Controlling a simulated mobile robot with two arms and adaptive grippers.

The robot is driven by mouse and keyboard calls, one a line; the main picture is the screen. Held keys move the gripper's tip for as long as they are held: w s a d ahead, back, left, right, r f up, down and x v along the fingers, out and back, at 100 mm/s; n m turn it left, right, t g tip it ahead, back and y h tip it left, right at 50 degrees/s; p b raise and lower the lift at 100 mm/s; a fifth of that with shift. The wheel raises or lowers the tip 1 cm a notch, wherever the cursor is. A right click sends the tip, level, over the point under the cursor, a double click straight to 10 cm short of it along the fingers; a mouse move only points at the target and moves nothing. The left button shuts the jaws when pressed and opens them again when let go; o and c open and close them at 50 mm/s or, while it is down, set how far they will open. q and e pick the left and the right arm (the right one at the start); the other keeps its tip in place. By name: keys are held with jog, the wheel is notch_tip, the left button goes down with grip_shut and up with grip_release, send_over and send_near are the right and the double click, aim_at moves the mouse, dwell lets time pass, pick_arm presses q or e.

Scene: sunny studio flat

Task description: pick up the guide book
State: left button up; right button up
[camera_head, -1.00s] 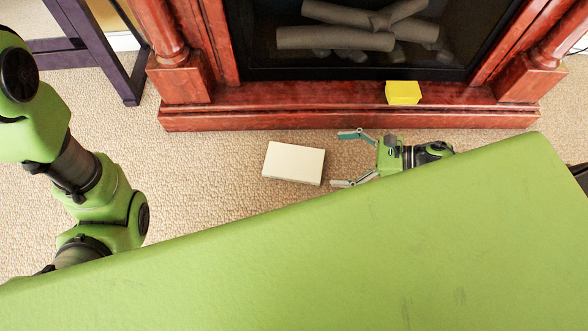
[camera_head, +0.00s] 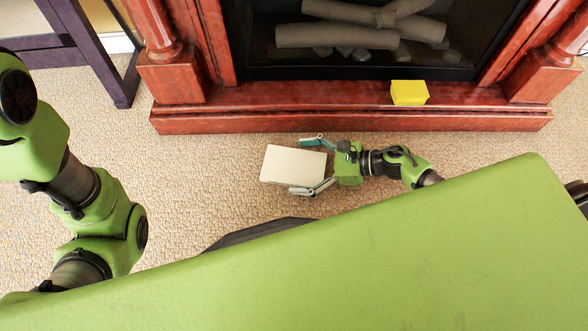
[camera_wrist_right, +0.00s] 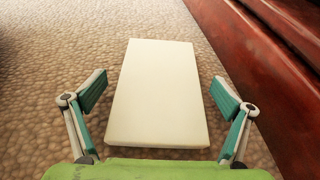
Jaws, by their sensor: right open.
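The guide book appears as a plain cream-white block (camera_head: 291,165) lying flat on the carpet in front of the fireplace. It also fills the middle of the right wrist view (camera_wrist_right: 157,95). My right gripper (camera_head: 309,165) is open, with one finger on each side of the book's near end. In the right wrist view its two fingers (camera_wrist_right: 160,93) stand apart from the book's long sides, with carpet showing in the gaps. My left arm comes in at the left; its gripper is not in view.
The red wooden fireplace base (camera_head: 300,122) runs behind the book, and a yellow block (camera_head: 409,93) sits on its ledge. A dark purple wooden frame (camera_head: 95,55) stands at the upper left. Carpet (camera_head: 205,180) left of the book is clear.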

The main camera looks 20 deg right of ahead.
jog(key=shift+x, duration=0.95)
jog(key=shift+c, duration=0.4)
jog(key=c, duration=1.3)
jog(key=shift+o, duration=0.2)
